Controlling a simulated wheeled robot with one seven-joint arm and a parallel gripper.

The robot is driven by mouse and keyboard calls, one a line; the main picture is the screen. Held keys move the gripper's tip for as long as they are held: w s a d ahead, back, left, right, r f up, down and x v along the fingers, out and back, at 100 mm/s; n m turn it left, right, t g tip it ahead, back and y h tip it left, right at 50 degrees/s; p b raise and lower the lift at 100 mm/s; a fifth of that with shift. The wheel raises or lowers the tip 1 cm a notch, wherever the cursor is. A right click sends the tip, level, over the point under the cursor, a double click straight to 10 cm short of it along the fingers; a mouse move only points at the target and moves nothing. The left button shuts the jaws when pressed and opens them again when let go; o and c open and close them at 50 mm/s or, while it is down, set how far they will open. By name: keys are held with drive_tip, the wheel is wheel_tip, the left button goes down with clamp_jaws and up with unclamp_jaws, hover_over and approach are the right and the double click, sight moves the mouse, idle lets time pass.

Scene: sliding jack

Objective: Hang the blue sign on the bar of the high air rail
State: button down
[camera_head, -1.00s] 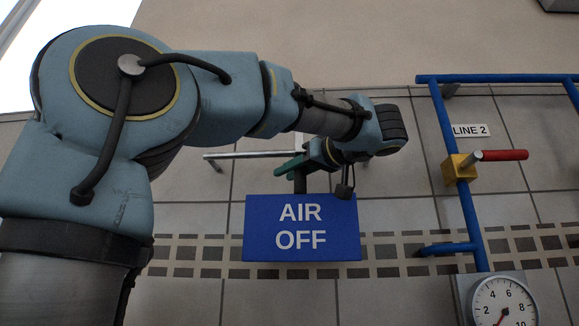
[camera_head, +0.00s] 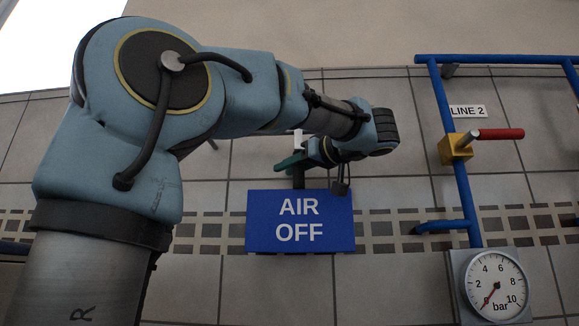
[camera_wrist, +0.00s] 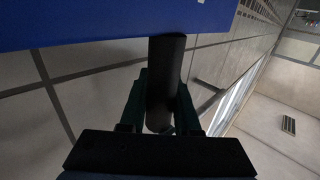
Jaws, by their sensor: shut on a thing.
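The blue sign (camera_head: 300,243), lettered AIR OFF, hangs upright below my gripper (camera_head: 297,163) in the head view. My gripper's green fingers are shut on the dark stem (camera_head: 299,181) above the sign. A pale piece (camera_head: 298,139) stands up just above the fingers. In the wrist view the fingers (camera_wrist: 160,105) close around the dark stem (camera_wrist: 167,70), and the blue sign (camera_wrist: 90,22) fills the top left. The grey bar cannot be made out clearly now. My arm covers much of the wall behind the gripper, so contact with a bar cannot be told.
Blue pipework (camera_head: 440,110) stands on the wall to the right. It carries a yellow valve (camera_head: 455,148) with a red handle (camera_head: 500,134), a LINE 2 label (camera_head: 467,111) and a pressure gauge (camera_head: 496,285). Tiled wall lies between the sign and the pipe.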

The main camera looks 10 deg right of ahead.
idle(0.3)
drive_tip(key=c, duration=0.5)
unclamp_jaws()
drive_tip(key=shift+c, duration=0.2)
drive_tip(key=shift+f, duration=0.1)
drive_tip(key=b+v, duration=0.3)
drive_tip(key=v, duration=0.7)
drive_tip(key=shift+s+d, duration=0.3)
drive_tip(key=shift+s, duration=0.15)
